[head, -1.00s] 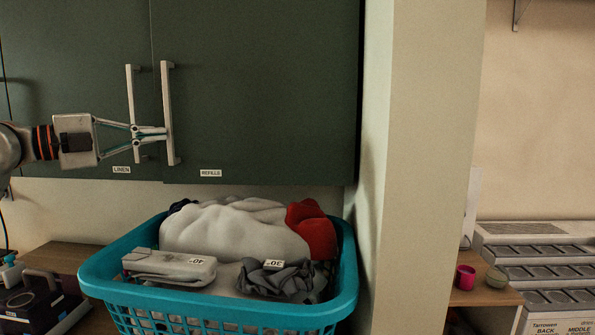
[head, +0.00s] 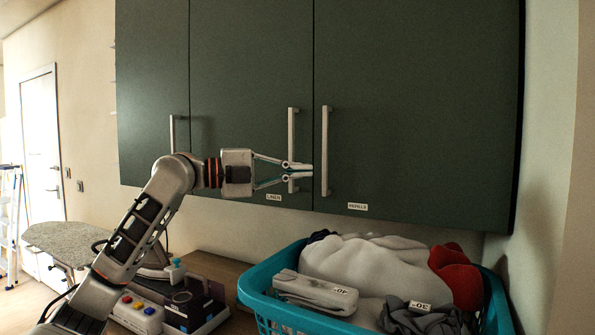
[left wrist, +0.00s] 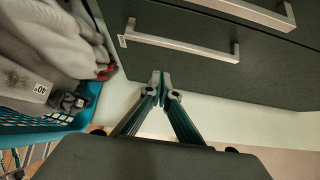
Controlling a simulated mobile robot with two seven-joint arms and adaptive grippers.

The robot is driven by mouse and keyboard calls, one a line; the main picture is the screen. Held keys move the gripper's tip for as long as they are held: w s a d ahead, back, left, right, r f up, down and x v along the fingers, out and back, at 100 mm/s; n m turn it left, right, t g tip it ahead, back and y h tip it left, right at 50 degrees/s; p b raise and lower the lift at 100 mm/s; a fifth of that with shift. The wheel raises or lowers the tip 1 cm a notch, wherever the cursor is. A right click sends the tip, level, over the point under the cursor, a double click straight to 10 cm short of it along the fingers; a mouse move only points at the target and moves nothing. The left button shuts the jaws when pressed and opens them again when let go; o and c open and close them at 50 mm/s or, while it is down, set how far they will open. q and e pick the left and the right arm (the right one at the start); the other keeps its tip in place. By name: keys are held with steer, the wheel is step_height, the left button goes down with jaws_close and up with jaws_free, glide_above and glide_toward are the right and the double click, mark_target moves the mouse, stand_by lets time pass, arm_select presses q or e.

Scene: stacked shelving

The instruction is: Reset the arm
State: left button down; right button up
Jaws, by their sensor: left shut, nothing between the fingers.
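My left gripper (head: 308,167) is shut and empty. In the head view its fingertips lie in front of the green cabinet (head: 420,100), between the handle of the LINEN door (head: 292,150) and the handle of the REFILLS door (head: 326,150). In the left wrist view the closed fingertips (left wrist: 160,82) show below a door handle (left wrist: 185,45), apart from it. Whether they touch a handle in the head view is hard to tell. All cabinet doors look closed. My right gripper is not in view.
A teal basket (head: 262,285) of laundry stands below the cabinet at the right. A box with colored buttons (head: 137,312) sits on the wooden counter (head: 215,268). An ironing board (head: 65,240) and a ladder (head: 10,215) stand at the left, near a white door (head: 42,150).

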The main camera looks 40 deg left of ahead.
arm_select(q)
steer(key=w+a, duration=0.1)
steer(key=a, duration=0.8)
steer(key=shift+w+a+b, duration=0.2)
steer(key=shift+a+b, duration=0.15)
